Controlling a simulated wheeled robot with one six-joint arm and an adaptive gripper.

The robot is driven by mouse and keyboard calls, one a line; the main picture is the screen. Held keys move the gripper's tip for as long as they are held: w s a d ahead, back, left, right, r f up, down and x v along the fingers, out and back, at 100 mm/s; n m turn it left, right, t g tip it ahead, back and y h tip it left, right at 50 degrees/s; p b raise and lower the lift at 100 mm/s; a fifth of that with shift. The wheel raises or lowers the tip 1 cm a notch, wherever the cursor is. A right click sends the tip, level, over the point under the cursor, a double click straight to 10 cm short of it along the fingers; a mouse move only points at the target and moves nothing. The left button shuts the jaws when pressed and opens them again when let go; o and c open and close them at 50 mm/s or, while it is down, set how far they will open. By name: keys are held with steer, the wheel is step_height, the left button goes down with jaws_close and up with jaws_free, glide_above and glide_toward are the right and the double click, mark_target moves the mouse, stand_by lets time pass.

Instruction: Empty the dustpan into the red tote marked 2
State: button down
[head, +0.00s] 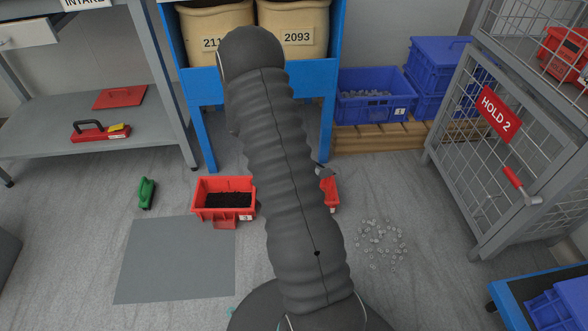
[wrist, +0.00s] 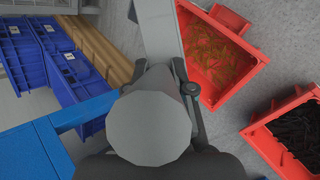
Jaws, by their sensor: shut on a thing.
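My gripper (wrist: 160,80) is shut on a grey thing that looks like the dustpan (wrist: 160,28). A pale flat part runs up past the fingers, and a round grey end faces the wrist camera. Whether the pan holds anything is hidden. A red tote with orange-brown contents (wrist: 246,24) lies just right of the gripper in the wrist view; in the head view my arm hides most of this tote (head: 332,192). A second red tote (head: 209,185) with black contents stands left of my arm, and shows at the wrist view's right (wrist: 262,138).
Small pale pieces (head: 378,243) lie scattered on the floor right of my arm. A green tool (head: 147,193) and a grey mat (head: 175,260) are at left. Blue bins (head: 370,108) stand on a wooden pallet (head: 380,138) behind. A wire cage (head: 490,150) stands at right.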

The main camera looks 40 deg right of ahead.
steer(key=b, duration=0.1)
steer(key=h+b, duration=0.1)
steer(key=shift+f+b, duration=0.25)
steer(key=shift+b, duration=0.1)
steer(key=shift+r+m+h, duration=0.3)
steer(key=shift+r+h, duration=0.1)
steer(key=shift+h, duration=0.1)
steer(key=h, duration=0.1)
steer(key=r+m+h, duration=0.1)
steer(key=h, duration=0.2)
steer(key=shift+r+m, duration=0.25)
steer(key=shift+m, duration=0.05)
